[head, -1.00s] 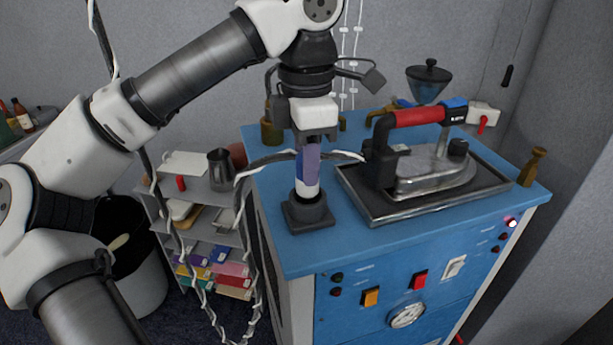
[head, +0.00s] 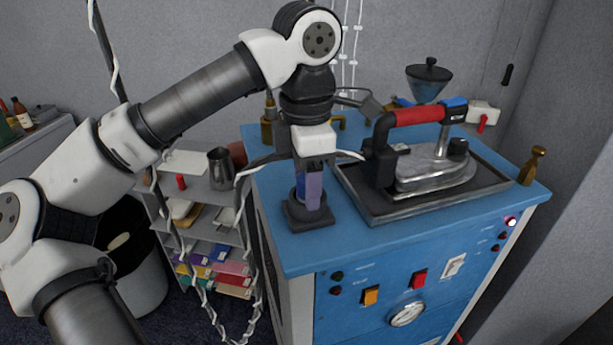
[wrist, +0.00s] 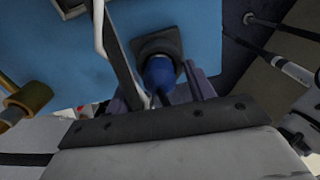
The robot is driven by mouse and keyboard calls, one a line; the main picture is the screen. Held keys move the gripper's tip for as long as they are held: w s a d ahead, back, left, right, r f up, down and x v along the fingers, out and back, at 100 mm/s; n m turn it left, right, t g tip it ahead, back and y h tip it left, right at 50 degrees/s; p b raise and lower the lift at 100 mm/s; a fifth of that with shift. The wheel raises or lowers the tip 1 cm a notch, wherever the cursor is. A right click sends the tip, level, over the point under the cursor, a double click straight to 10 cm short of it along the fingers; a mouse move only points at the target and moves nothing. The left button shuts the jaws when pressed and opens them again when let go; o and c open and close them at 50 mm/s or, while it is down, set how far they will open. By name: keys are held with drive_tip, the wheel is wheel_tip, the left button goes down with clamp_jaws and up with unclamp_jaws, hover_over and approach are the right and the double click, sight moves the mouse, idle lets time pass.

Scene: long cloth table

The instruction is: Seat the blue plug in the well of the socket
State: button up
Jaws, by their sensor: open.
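The blue plug (head: 301,189) stands upright at the dark square socket (head: 308,216) on the blue cabinet top. It also shows in the wrist view (wrist: 158,74), with the dark socket (wrist: 157,45) around and behind it. My gripper (head: 309,196) points down over the socket, with its purple fingers low around the plug. In the wrist view the fingers lie on either side of the plug, apart from each other. My gripper is open. The fingers hide the plug's lower part in the head view, so I cannot tell how deep it sits in the well.
A clothes iron with a red handle (head: 418,116) stands on a dark tray (head: 378,208) just right of the socket. Cables hang at the cabinet's left edge. A brass fitting (head: 532,166) stands at the far right. The top's front left is clear.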

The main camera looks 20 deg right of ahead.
wheel_tip(320, 180, up, 12)
drive_tip(key=shift+r, duration=0.15)
idle(0.5)
